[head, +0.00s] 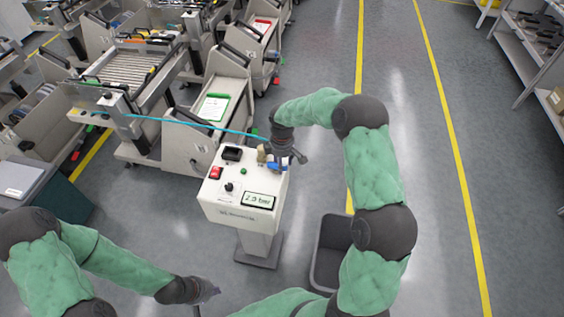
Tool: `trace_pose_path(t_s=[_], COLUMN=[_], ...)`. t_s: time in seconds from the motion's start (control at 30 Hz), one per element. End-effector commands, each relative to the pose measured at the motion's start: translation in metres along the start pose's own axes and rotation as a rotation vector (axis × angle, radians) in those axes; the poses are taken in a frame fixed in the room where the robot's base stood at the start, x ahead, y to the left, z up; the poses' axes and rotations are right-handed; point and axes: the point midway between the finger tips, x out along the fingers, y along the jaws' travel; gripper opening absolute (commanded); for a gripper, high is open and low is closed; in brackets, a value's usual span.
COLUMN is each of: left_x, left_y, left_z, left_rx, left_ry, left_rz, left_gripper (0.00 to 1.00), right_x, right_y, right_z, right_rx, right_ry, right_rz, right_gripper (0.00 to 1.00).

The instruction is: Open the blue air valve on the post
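The post (258,245) carries a white control box (236,212) on its top. The blue air valve (275,167) sits at the box's back right corner, beside a small brass-coloured fitting (261,155). My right gripper (287,157) is right at the valve, over its upper side, and hides part of it. I cannot tell whether its fingers touch or hold the valve. My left gripper (208,291) is low at the front, apart from the post; its fingers are too small to read. The box's display (258,200) seems to read about 2.0 bar.
A light-blue hose (180,121) runs from the trolley on the left toward the box. Feeder trolleys (135,70) fill the upper left. A dark open bin (331,255) stands right of the post. The aisle between the yellow lines is clear. Shelves (530,60) stand at the right.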

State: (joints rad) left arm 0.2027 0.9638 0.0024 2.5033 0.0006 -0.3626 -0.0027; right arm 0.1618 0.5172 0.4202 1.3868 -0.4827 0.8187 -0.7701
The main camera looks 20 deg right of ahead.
Motion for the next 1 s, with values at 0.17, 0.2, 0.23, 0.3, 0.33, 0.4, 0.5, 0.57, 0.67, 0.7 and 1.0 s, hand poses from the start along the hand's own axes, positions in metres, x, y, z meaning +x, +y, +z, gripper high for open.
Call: trace_pose_path(t_s=[0.17, 0.2, 0.23, 0.3, 0.33, 0.4, 0.5, 0.57, 0.67, 0.7, 1.0], left_x=[0.0, 0.0, 0.0, 0.0, 0.0, 0.0, 0.0, 0.0, 0.0, 0.0, 0.0], left_y=[0.0, 0.0, 0.0, 0.0, 0.0, 0.0, 0.0, 0.0, 0.0, 0.0, 0.0], left_z=[0.0, 0.0, 0.0, 0.0, 0.0, 0.0, 0.0, 0.0, 0.0, 0.0, 0.0], left_rx=[0.0, 0.0, 0.0, 0.0, 0.0, 0.0, 0.0, 0.0, 0.0, 0.0, 0.0], left_ry=[0.0, 0.0, 0.0, 0.0, 0.0, 0.0, 0.0, 0.0, 0.0, 0.0, 0.0], left_rz=[0.0, 0.0, 0.0, 0.0, 0.0, 0.0, 0.0, 0.0, 0.0, 0.0, 0.0], left_gripper=[0.0, 0.0, 0.0, 0.0, 0.0, 0.0, 0.0, 0.0, 0.0, 0.0, 0.0], right_x=[0.0, 0.0, 0.0, -0.001, -0.002, -0.006, -0.018, -0.029, -0.049, -0.057, -0.106], right_y=[0.0, 0.0, 0.0, 0.0, 0.0, 0.0, 0.001, 0.001, 0.001, 0.001, 0.001], right_z=[0.0, 0.0, 0.0, 0.0, 0.0, 0.0, -0.001, -0.001, -0.001, -0.001, 0.0], right_rx=[0.001, 0.001, 0.001, 0.002, 0.002, 0.002, 0.002, 0.002, 0.002, 0.002, 0.002], right_ry=[0.0, 0.0, 0.0, 0.0, 0.0, 0.001, 0.002, 0.002, 0.002, 0.003, 0.001], right_rz=[0.0, 0.0, 0.0, 0.0, 0.0, 0.001, 0.003, 0.003, 0.003, 0.004, 0.002], right_gripper=[0.54, 0.54, 0.54, 0.54, 0.54, 0.54, 0.54, 0.54, 0.54, 0.54, 0.54])
